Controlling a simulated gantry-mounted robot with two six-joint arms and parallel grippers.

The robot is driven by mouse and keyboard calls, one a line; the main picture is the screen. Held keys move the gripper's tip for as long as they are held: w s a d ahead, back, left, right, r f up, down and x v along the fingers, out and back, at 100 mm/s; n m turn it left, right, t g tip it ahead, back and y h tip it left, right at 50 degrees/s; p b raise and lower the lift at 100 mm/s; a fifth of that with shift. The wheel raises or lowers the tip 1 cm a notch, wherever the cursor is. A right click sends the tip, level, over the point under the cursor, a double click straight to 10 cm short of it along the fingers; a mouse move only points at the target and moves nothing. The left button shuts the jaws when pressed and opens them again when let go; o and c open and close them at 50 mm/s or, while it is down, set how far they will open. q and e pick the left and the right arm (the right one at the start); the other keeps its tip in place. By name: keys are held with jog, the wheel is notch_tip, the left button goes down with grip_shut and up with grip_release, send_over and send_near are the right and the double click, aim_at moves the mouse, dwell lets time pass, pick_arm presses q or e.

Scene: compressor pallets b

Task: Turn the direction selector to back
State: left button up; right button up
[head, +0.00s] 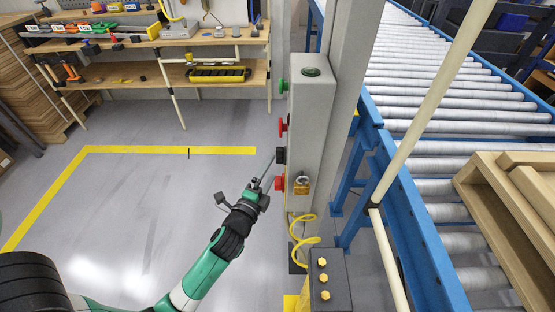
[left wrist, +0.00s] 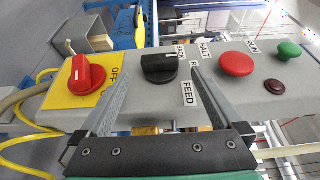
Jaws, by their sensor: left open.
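The direction selector is a black knob (left wrist: 160,68) on the grey control box. BACK and FEED labels sit beside it, and another label is partly hidden by a finger. In the head view the black knob (head: 281,155) sticks out from the left side of the box. My left gripper (head: 270,168) is open in front of the box. In the left wrist view its two fingers (left wrist: 160,82) stand on either side of the knob, with gaps; contact is not visible. My right gripper is not in view.
A red rotary switch (left wrist: 86,74) on a yellow plate is left of the selector in the wrist view. A red button (left wrist: 236,64), a green button (left wrist: 289,48) and a dark red lamp (left wrist: 275,86) are to its right. A roller conveyor (head: 440,120) stands right of the box.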

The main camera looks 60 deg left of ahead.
aim_at(277, 155)
pick_arm(q)
jog(key=x, duration=0.5)
jog(key=shift+w+a+b, duration=0.25)
jog(key=shift+w+b, duration=0.1)
jog(key=shift+b, duration=0.05)
jog(key=c, duration=1.3)
notch_tip(277, 155, up, 2)
jog(key=n+g+h+p, duration=0.1)
jog(key=g+h+p, duration=0.1)
jog(key=p, duration=1)
jog(key=shift+r, duration=0.1)
jog(key=g+h+p, duration=0.1)
jog(key=p, duration=0.4)
jog(key=n+g+h+p, duration=0.1)
jog(key=h+p, duration=0.1)
jog(key=p, duration=0.4)
jog(key=shift+w+a+f+g, duration=0.1)
jog(key=shift+a+f+g, duration=0.1)
jog(key=shift+g, duration=0.1)
jog(key=shift+f+n+g+h+p, duration=0.35)
jog(key=shift+h+p, duration=0.35)
jog(key=shift+p, duration=0.4)
